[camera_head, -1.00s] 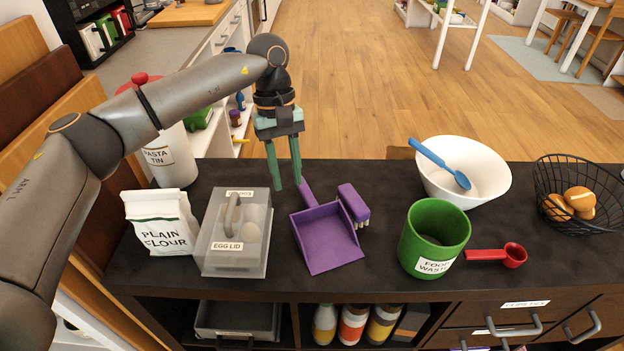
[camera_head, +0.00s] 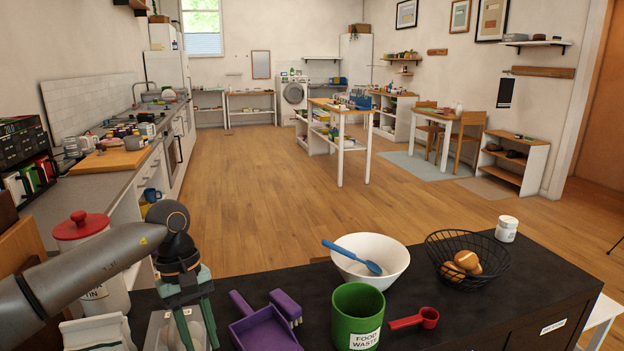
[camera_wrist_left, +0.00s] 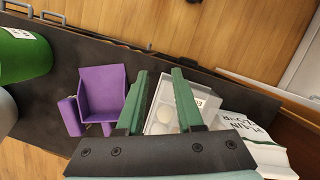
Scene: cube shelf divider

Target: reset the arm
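My left gripper (camera_head: 200,340) hangs fingers-down at the lower left of the head view, in front of the egg box (camera_head: 157,326). In the left wrist view the two green fingers (camera_wrist_left: 159,73) stand apart with nothing held between them. The pale egg box (camera_wrist_left: 160,118) with eggs shows below and between the fingers, partly hidden by them. The purple dustpan (camera_head: 262,332) lies to the right of the gripper in the head view and also shows in the left wrist view (camera_wrist_left: 102,91). My right gripper is not in view.
The dark counter holds a green food waste tub (camera_head: 357,312), a red scoop (camera_head: 428,318), a white bowl (camera_head: 392,258) with a blue spoon, a wire basket (camera_head: 490,258) and a white jar (camera_head: 507,229). Flour (camera_head: 97,334) and a red-lidded tin (camera_head: 105,285) stand left.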

